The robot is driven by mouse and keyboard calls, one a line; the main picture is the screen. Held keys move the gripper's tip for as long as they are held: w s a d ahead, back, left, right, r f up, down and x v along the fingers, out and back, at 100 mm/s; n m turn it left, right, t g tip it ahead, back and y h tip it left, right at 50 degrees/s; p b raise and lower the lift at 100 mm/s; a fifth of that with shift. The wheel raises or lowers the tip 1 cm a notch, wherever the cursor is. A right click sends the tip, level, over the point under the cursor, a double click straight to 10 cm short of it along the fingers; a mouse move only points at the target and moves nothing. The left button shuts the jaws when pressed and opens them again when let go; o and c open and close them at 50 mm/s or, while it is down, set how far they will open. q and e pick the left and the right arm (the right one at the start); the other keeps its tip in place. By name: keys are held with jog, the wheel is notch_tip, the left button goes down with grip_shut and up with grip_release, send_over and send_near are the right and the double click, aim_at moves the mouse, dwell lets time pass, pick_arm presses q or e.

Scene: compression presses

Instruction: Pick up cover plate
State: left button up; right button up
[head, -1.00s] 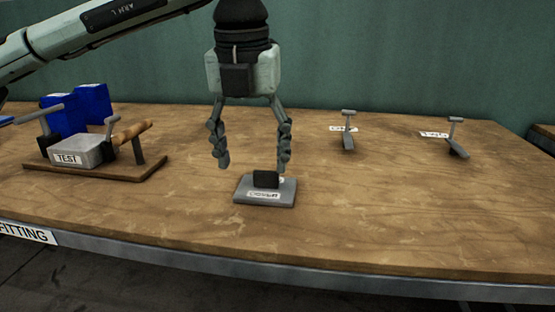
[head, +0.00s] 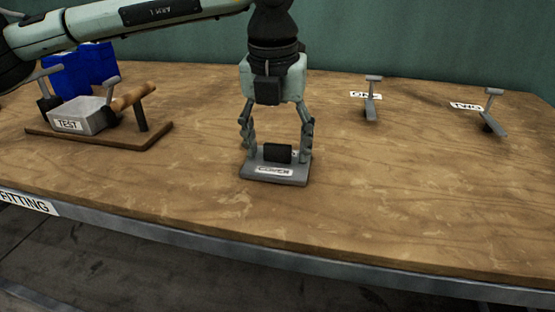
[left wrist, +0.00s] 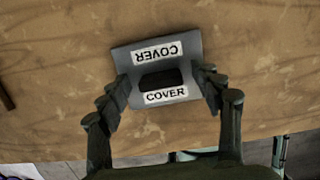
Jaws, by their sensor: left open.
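The cover plate (head: 275,177) is a flat grey plate with a dark block handle (head: 277,153) on top and a white COVER label at its front. It lies on the wooden table. My left gripper (head: 278,152) points straight down over it, open, with one finger on each side of the handle and gaps between. In the left wrist view the plate (left wrist: 192,60) carries two COVER labels, and the fingers of the gripper (left wrist: 163,85) stand to the left and right of the dark handle. My right gripper is not in view.
A wooden board (head: 95,143) with a grey box labelled TEST (head: 80,114) and a wooden-handled lever stands at the left. Blue boxes (head: 85,68) are behind it. Two small metal levers (head: 370,98) and (head: 491,110) stand at the back right. The table's front is clear.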

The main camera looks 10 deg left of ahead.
pick_arm(q)
grip_shut()
dwell(0.5)
jog(key=shift+r, duration=0.15)
